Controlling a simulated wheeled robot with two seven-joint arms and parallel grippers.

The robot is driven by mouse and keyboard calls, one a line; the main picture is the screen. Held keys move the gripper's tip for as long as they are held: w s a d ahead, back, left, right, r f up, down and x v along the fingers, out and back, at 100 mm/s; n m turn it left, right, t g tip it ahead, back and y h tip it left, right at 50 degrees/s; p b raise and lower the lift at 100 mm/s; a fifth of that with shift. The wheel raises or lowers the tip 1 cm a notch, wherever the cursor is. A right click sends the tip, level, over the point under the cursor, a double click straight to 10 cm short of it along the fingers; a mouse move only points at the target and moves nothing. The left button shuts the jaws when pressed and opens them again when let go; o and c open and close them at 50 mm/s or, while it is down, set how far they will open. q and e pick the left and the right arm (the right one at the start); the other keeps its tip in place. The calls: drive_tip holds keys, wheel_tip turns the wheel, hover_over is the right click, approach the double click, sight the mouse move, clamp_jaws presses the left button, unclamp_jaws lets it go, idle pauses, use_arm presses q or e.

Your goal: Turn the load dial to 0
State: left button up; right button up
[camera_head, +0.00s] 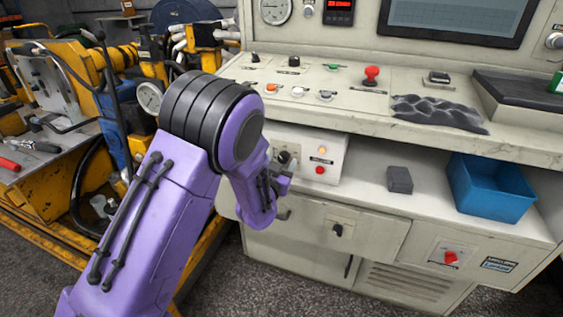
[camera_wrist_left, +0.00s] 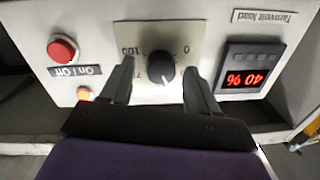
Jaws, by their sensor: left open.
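The load dial (camera_wrist_left: 161,68) is a black round knob on a light scale plate in the left wrist view, where the panel appears upside down. The scale shows 0 at upper right and 100 at upper left. The knob's white mark points downward in that view, away from both labels. My left gripper (camera_wrist_left: 158,72) is open, with one finger on each side of the knob and a visible gap to it. In the head view, the purple left arm reaches the small control box (camera_head: 327,142) and partly hides the dial. My right gripper is not in view.
Beside the dial are a red digital display (camera_wrist_left: 243,79), a red button (camera_wrist_left: 62,49) and an orange light (camera_wrist_left: 84,94). A blue bin (camera_head: 490,190) and a grey block (camera_head: 399,180) are on the shelf to the right. The console ledge overhangs the box.

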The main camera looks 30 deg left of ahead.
use_arm(q)
drive_tip(key=shift+w+a, duration=0.1)
drive_tip(key=shift+w, duration=0.1)
drive_tip(key=c, duration=1.1)
drive_tip(key=shift+o, duration=0.2)
drive_tip(key=shift+n, duration=0.3)
drive_tip(key=n+p, duration=0.1)
drive_tip(key=n, duration=0.2)
drive_tip(key=shift+r+n+p, duration=0.1)
drive_tip(key=shift+n+p, duration=0.2)
drive_tip(key=shift+p, duration=0.05)
drive_tip(key=n+p, duration=0.1)
drive_tip(key=n, duration=0.6)
drive_tip(key=n+p, duration=0.1)
drive_tip(key=n, duration=0.2)
drive_tip(key=shift+s+a+g+h, duration=0.1)
drive_tip(key=shift+a+g+h, duration=0.05)
drive_tip(key=shift+g+h, duration=0.2)
drive_tip(key=shift+f+n, duration=0.2)
drive_tip(key=shift+n, duration=2.1)
